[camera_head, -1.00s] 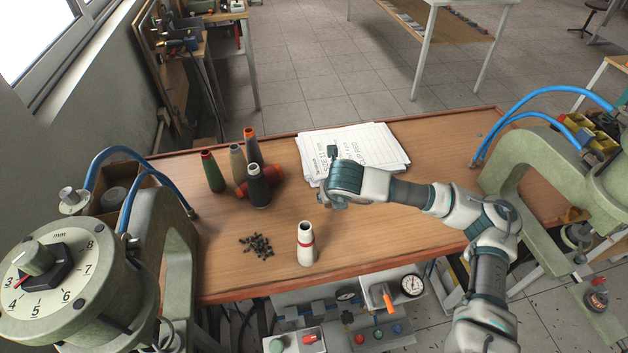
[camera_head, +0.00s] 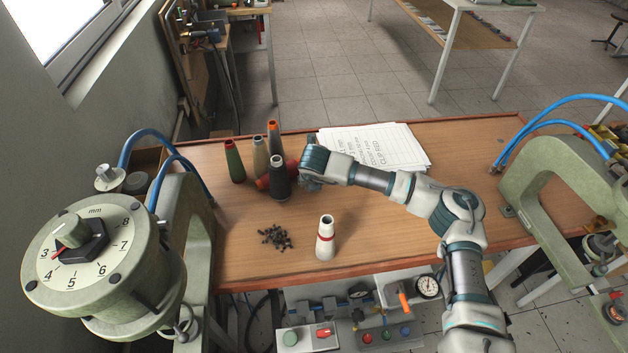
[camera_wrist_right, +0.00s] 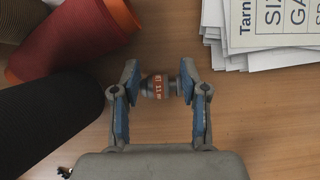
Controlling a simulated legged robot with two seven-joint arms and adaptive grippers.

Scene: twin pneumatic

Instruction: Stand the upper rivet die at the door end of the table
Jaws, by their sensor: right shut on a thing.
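A small grey metal die (camera_wrist_right: 158,87) with a copper-coloured lettered band lies between the fingertips of my right gripper (camera_wrist_right: 157,88) in the right wrist view. The gripper is shut on it, with a blue-padded finger on each side. In the head view my right gripper (camera_head: 311,186) points down over the table (camera_head: 380,215), between the thread cones and the papers. The die is hidden by the hand there. I cannot tell whether the die touches the wood. My left gripper is out of view.
A black cone (camera_head: 279,180), a red cone lying down (camera_wrist_right: 82,35) and several standing cones are just left of the hand. Papers (camera_head: 390,150) lie to its right. A white cone (camera_head: 326,238) and small black pieces (camera_head: 275,237) are nearer. Green presses (camera_head: 185,240) flank the table.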

